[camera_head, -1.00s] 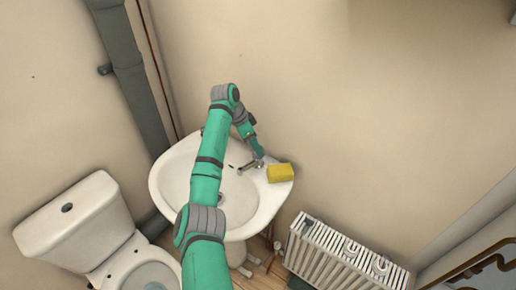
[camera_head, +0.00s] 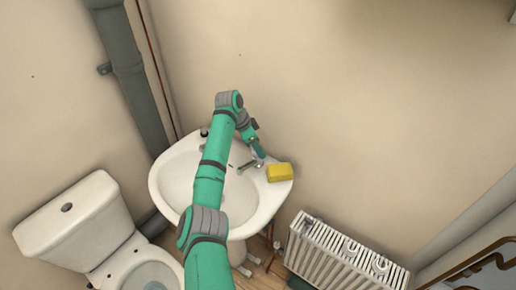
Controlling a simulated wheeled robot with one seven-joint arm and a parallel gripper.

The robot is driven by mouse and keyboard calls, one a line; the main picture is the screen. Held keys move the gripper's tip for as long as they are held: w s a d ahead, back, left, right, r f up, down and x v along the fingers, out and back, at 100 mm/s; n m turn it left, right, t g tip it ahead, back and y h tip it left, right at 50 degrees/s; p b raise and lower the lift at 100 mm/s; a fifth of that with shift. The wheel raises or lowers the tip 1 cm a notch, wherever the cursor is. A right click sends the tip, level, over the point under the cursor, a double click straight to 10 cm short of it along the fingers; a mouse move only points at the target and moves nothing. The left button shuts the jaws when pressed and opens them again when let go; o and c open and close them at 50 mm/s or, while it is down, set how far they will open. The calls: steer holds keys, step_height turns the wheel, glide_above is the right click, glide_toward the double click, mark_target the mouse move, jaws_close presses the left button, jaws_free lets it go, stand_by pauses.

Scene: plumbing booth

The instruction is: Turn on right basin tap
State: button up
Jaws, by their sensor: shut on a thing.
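The white basin (camera_head: 264,205) is fixed to the wall in the middle of the head view. Its right tap (camera_head: 247,166) is a small metal tap at the back right of the rim, with its spout over the bowl. My gripper (camera_head: 260,158) reaches down from above and is shut on the top of the right tap. The fingers are small here and partly hide the tap's handle, so its exact angle cannot be told. The left tap (camera_head: 204,133) shows partly behind my arm.
A yellow sponge (camera_head: 280,172) lies on the rim close to the right of my gripper. A white radiator (camera_head: 340,255) stands at the lower right. A toilet (camera_head: 85,225) stands at the left. A grey pipe (camera_head: 130,80) runs up the wall.

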steer(key=n+t, duration=0.1)
steer(key=n, duration=0.2)
steer(key=n+t+y, duration=0.1)
steer(key=n, duration=0.2)
steer(key=shift+n+y, duration=0.3)
steer(key=shift+n, duration=0.1)
steer(key=n+y, duration=0.1)
steer(key=n, duration=0.2)
steer(key=n+t+y, duration=0.1)
steer(key=n, duration=0.2)
steer(key=shift+w+r, duration=0.1)
steer(key=n+y, duration=0.2)
steer(key=n, duration=0.3)
steer(key=shift+n, duration=0.4)
steer(key=n+g+y, duration=0.1)
steer(key=n, duration=0.3)
steer(key=shift+a+y, duration=0.15)
steer(key=shift+y, duration=0.25)
steer(key=shift+n, duration=0.3)
steer(key=o, duration=1.1)
steer(key=shift+c, duration=0.2)
